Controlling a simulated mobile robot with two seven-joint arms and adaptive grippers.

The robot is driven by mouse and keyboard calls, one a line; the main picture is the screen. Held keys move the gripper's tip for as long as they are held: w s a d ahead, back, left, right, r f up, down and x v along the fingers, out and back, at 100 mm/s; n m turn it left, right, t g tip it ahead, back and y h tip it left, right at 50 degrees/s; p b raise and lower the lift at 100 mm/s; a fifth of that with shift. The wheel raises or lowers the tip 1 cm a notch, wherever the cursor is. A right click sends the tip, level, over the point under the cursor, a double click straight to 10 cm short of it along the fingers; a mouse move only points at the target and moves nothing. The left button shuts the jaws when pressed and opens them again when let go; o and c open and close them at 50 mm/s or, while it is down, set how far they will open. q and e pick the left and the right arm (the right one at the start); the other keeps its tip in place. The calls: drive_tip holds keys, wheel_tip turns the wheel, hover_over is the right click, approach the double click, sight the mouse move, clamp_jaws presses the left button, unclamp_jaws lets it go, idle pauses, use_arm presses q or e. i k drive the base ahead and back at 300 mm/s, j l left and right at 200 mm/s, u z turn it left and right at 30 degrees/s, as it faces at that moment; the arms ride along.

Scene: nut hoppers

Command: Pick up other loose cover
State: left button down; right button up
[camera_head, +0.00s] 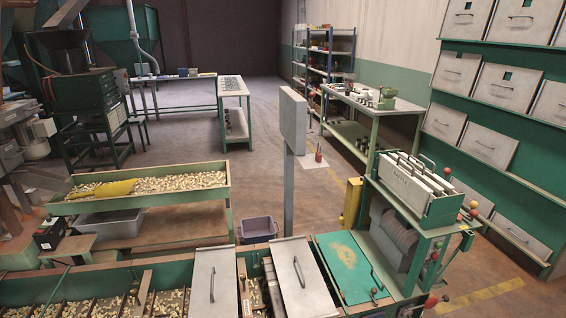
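Two grey metal covers with bar handles lie over the front hopper row: one left of centre (203,299) and one right of it (303,297). Both look slightly tilted, and I cannot tell which cover is loose. A narrow open bin (252,298) shows between them. A green panel (335,262) with a dark handle and a tan stain lies right of them. Several pale covers with handles (408,178) stand in a green rack at the right. More grey covers (458,68) sit on the green wall unit. Neither of my grippers is in view.
Open nut compartments (85,306) fill the front left. A nut trough (190,182) stands behind. A grey post with a box (293,120) rises near the middle. Free floor lies beyond, towards the back tables.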

sight(305, 294)
drive_tip(key=i+l+u, duration=0.1)
drive_tip(key=l, duration=0.35)
drive_tip(key=i+l, duration=0.15)
drive_tip(key=l, duration=0.3)
drive_tip(key=i+l+u, duration=0.15)
drive_tip(key=l, duration=0.25)
